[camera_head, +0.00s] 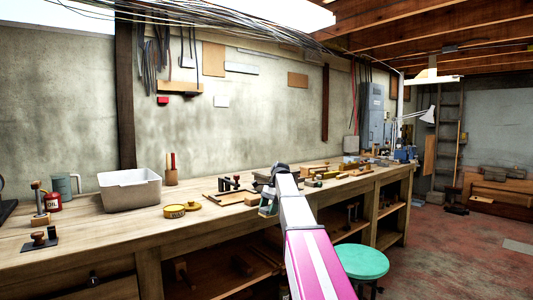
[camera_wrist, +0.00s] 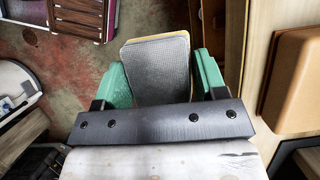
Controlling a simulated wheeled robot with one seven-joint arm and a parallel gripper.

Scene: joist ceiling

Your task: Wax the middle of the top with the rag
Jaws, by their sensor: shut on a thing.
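My gripper (camera_wrist: 155,85) has green fingers and is shut on a flat grey woven pad with a yellowish edge, which looks like the rag (camera_wrist: 155,72). In the head view my gripper (camera_head: 268,202) is at the bench's front edge, partly hidden by my arm, and the rag cannot be made out there. The long wooden bench top (camera_head: 110,222) runs along the wall.
Several wooden tools stand farther right. A turquoise stool (camera_head: 362,262) stands in front. Bare top shows left of the tin.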

